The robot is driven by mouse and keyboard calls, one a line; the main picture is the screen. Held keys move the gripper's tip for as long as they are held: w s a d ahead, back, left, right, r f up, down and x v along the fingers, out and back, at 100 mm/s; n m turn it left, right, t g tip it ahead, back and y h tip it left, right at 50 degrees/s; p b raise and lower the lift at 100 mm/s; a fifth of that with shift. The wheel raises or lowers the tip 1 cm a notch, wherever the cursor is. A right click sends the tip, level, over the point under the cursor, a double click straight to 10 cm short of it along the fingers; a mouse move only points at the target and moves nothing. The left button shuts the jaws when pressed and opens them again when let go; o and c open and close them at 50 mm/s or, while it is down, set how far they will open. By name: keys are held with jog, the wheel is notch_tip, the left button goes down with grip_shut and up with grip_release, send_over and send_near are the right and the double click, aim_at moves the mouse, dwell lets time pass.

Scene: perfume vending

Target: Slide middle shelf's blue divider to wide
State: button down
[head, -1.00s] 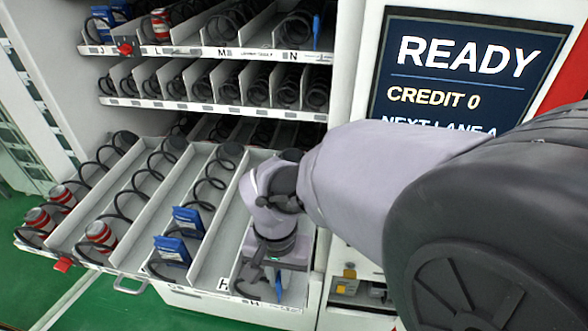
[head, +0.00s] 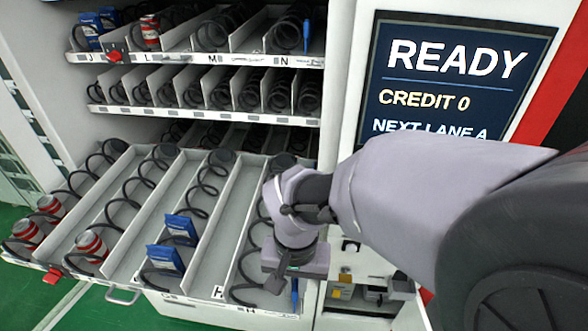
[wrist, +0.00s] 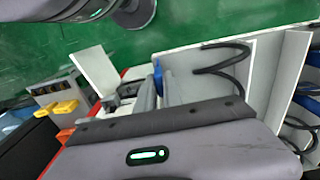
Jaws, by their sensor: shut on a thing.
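A shelf tray (head: 122,295) is pulled out of the vending machine, with coil lanes, white dividers and a label strip along its front edge. A blue divider tab (head: 294,290) shows at the tray's front right, just under my gripper (head: 285,277). In the wrist view, my gripper (wrist: 157,92) has its fingers close together at the blue tab (wrist: 157,74), shut on it. The thin plate of this divider is mostly hidden behind the fingers and the wrist.
Blue packets (head: 165,258) and red-and-white cans (head: 92,244) stand in the left lanes. Upper shelves (head: 190,57) stay inside the cabinet; the top one has another blue tab (head: 306,36). A screen (head: 455,75) is at right. Green floor (wrist: 205,20) lies beyond the tray.

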jog(key=c, duration=1.6)
grip_release()
jog(key=shift+d, duration=0.15)
jog(key=shift+o, duration=0.6)
jog(key=shift+d, duration=0.2)
jog(key=shift+a, duration=0.1)
jog(key=shift+a, duration=0.1)
jog(key=shift+r, duration=0.35)
notch_tip(320, 180, up, 17)
jog(key=p, duration=0.3)
jog(key=shift+f, duration=0.15)
